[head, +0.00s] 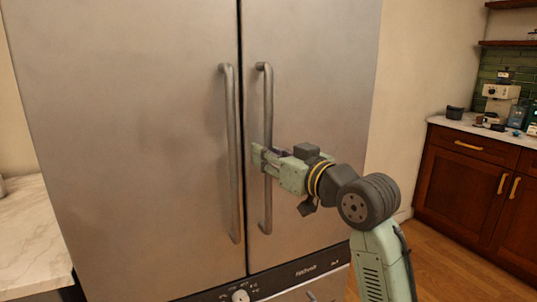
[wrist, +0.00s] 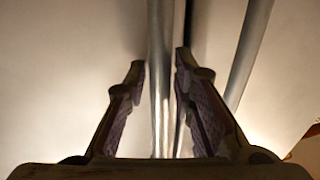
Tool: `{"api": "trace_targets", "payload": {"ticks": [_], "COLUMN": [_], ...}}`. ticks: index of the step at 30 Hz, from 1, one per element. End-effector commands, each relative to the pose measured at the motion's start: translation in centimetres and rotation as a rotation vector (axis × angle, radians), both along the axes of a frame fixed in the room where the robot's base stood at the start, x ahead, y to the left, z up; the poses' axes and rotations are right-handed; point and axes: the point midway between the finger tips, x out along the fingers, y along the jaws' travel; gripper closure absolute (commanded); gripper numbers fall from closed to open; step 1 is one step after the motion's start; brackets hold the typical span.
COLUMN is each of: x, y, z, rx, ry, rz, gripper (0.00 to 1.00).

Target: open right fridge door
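The right fridge door (head: 325,90) is brushed steel and looks closed, flush with the left door. Its long vertical handle (head: 267,98) stands near the seam between the doors. My gripper (head: 264,158) is at this handle, a little below its middle. In the wrist view the handle (wrist: 160,105) runs between the two fingers of my gripper (wrist: 160,62). The fingers are apart. A gap shows between the left finger and the handle; the right finger is close to it, and I cannot tell if it touches.
The left door's handle (head: 231,155) is parallel and close by; it also shows at the right in the wrist view (wrist: 246,50). A control panel (head: 290,275) lies below the doors. A marble counter (head: 35,235) is at left, wooden cabinets (head: 475,180) at right, with open floor before them.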

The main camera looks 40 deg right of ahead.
Motion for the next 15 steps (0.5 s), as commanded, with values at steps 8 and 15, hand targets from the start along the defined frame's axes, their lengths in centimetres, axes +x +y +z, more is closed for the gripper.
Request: {"api": "trace_targets", "payload": {"ticks": [8, 15], "x": [-0.02, -0.02], "y": [0.0, 0.0], "z": [0.01, 0.01], "rx": [0.0, 0.0], "ry": [0.0, 0.0], "rz": [0.0, 0.0], "gripper": [0.97, 1.0]}}
